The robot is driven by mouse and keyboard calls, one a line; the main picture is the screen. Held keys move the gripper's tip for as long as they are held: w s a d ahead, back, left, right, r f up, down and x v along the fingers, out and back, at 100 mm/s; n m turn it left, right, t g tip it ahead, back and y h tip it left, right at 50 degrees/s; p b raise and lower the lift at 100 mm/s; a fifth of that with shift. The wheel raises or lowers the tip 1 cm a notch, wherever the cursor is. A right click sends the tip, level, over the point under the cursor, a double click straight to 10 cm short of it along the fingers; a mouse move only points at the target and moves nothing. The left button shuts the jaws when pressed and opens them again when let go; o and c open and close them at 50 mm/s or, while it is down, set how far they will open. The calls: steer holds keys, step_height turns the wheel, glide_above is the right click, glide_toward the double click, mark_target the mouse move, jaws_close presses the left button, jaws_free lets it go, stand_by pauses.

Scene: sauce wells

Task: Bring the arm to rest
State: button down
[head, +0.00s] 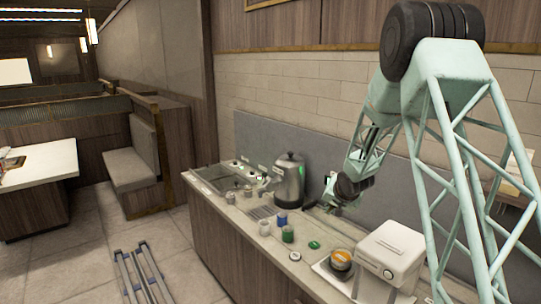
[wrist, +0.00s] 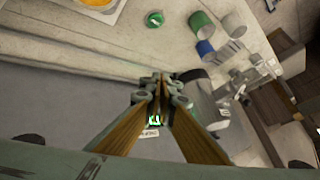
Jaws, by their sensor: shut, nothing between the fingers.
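My gripper (wrist: 160,82) is shut and empty, its fingertips together in the middle of the wrist view. In the head view my gripper (head: 326,202) is small and partly hidden by the wrist. It hangs over the back of the counter (head: 225,200), right of the steel urn (head: 289,182). The grey back panel (wrist: 60,105) lies beneath the fingers in the wrist view. A small label with green marks (wrist: 154,121) shows between the fingers.
Blue (head: 282,218) and green (head: 288,234) containers, a green lid (head: 314,245) and pale cups (head: 264,228) stand on the counter. A white machine (head: 390,258) with an orange-filled bowl (head: 341,260) stands at right. Sunken wells (head: 225,180) lie left. The air above the counter's front is clear.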

steer(key=s+d+r+n+g+h+b, duration=0.1)
steer(key=s+r+b, duration=0.1)
steer(key=s+r, duration=0.65)
steer(key=s+r+b, duration=0.1)
steer(key=s+r, duration=0.4)
steer(key=s, duration=0.7)
steer(key=s+d+r+n+g+h+b, duration=0.1)
steer(key=s+r+b, duration=0.1)
steer(key=s+r, duration=0.65)
steer(key=s+a+f+n+g+b, duration=0.1)
steer(key=s+a+b, duration=0.1)
steer(key=s, duration=1.9)
steer(key=s+a+f+n+g+y+b, duration=0.1)
steer(key=s+a+f+n+b, duration=0.1)
steer(key=s, duration=2)
steer(key=shift+a+b, duration=0.35)
steer(key=shift+a, duration=0.4)
steer(key=shift+d+f, duration=0.1)
